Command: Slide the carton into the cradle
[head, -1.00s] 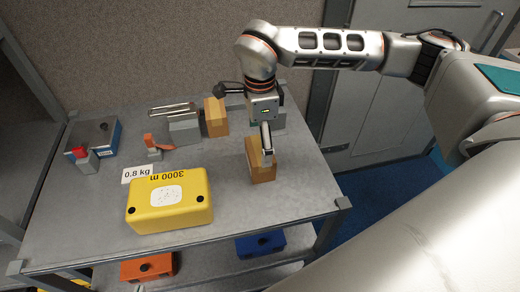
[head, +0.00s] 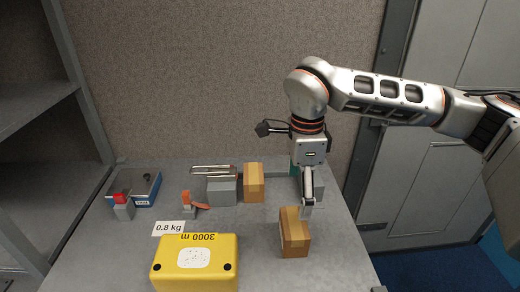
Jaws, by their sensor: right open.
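A brown carton (head: 294,236) stands upright on the grey table, right of the middle. My right gripper (head: 306,211) points down at the carton's back right top edge. It is open; I cannot tell whether a finger touches the carton. A second brown carton (head: 254,184) stands further back, beside a grey block (head: 221,190) with metal bars on top. I cannot tell for sure which part is the cradle; a grey and green piece is partly hidden behind my right gripper. My left gripper is not in view.
A yellow case (head: 195,263) stands at the front, with a 0.8 kg label (head: 170,228) behind it. A blue-sided tray (head: 146,187), a red-topped grey block (head: 122,207) and an orange-handled piece (head: 188,203) are at the left. The table between the two cartons looks clear.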

